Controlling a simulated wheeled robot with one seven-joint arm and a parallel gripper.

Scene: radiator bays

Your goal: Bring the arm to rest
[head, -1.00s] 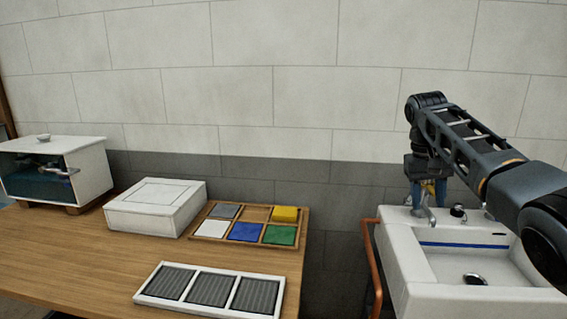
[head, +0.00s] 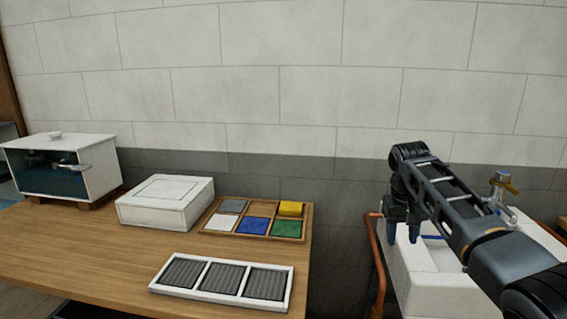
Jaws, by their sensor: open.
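My gripper (head: 402,236) hangs at the end of my arm at the right of the head view, pointing down. Its two dark fingers stand apart with nothing seen between them. It is above or in front of the left side of the white sink (head: 418,268); the exact gap cannot be told. My arm covers much of the basin.
A wooden table (head: 90,245) holds a white frame with three grey grilles (head: 222,278), a compartment tray of coloured squares (head: 203,233), a white box (head: 165,202) and an open-fronted white cabinet (head: 100,165). An orange pipe (head: 377,265) and a tap (head: 499,186) are near my arm.

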